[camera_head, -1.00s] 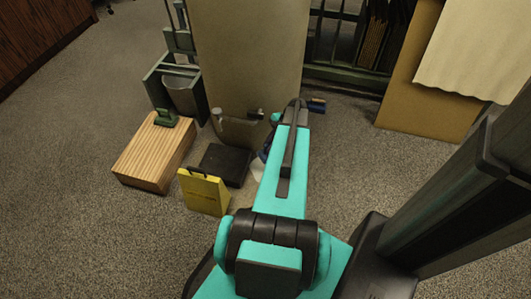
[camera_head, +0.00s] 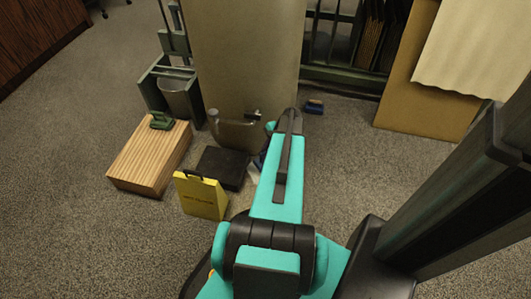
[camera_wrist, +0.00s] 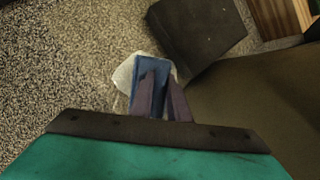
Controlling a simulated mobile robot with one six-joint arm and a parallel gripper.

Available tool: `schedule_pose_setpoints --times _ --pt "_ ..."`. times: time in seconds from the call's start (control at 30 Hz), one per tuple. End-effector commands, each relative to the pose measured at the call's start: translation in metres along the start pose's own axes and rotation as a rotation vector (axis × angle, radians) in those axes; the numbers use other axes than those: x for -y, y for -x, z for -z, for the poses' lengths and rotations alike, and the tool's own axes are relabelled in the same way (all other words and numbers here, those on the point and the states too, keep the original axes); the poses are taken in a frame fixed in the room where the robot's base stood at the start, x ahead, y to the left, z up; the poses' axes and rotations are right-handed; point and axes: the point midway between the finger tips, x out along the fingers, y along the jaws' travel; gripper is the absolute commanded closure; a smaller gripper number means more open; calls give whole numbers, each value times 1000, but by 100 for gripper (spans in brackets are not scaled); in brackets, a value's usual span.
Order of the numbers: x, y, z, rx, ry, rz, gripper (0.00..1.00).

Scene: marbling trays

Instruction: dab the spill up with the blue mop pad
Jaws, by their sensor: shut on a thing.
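In the wrist view my gripper (camera_wrist: 163,100) is shut on the blue mop pad (camera_wrist: 150,68), with a dark finger to either side of its near end. The pad lies over a pale, whitish spill (camera_wrist: 123,76) on the carpet. The spill shows around the pad's left and far edges. Whether the pad presses on the floor is hard to tell. In the head view my arm hides the gripper and most of the pad; a little blue and white shows at the arm's left edge.
A dark flat block (camera_head: 222,168) lies close to the spill. A yellow sign (camera_head: 202,197) and a wooden box (camera_head: 150,157) with a green-handled tool (camera_head: 160,121) stand left. A large tan panel (camera_head: 243,60) stands behind.

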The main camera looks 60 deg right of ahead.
Motion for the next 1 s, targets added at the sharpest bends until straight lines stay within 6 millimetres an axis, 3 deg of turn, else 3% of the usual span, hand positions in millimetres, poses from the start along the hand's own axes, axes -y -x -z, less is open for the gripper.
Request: schedule_pose_setpoints --times 0.33,1.0 --pt "-6 -27 12 0 -1 1 94" --pt "-7 -29 13 0 -2 1 94"
